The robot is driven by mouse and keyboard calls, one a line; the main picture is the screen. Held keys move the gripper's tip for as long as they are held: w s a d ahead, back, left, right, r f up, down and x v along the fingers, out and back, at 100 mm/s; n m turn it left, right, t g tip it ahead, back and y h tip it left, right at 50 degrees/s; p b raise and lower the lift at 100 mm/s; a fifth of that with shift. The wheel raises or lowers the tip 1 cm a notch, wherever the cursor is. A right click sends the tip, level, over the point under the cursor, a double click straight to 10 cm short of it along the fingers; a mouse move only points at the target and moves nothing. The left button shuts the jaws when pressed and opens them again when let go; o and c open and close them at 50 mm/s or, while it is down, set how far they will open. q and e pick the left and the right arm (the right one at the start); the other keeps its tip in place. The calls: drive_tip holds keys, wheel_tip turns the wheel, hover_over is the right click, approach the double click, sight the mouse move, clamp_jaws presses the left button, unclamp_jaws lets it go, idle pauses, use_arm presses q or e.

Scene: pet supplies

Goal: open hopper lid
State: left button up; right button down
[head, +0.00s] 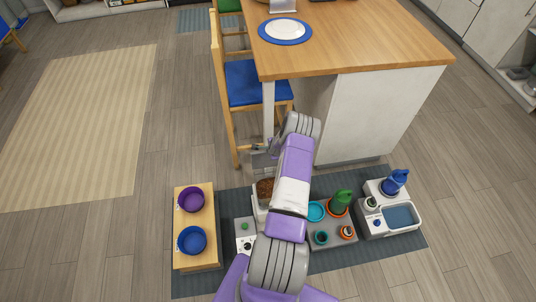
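The hopper (264,189) stands on the dark mat, left of the middle. Brown pellets show through its clear front, above a pale base. A grey box with a green button and a dark dial (246,236) is at its front left. One of my purple and white arms comes up from the bottom middle and covers the hopper's right side. Its wrist is above and right of the hopper. Its fingers are hard to make out against the clear upper part, so I cannot tell their opening or contact. The lid's state is unclear. My other gripper is out of view.
A wooden stand (195,258) with a purple bowl (190,200) and a blue bowl (192,240) is to the left. A table (360,45) and chair (250,83) stand behind.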

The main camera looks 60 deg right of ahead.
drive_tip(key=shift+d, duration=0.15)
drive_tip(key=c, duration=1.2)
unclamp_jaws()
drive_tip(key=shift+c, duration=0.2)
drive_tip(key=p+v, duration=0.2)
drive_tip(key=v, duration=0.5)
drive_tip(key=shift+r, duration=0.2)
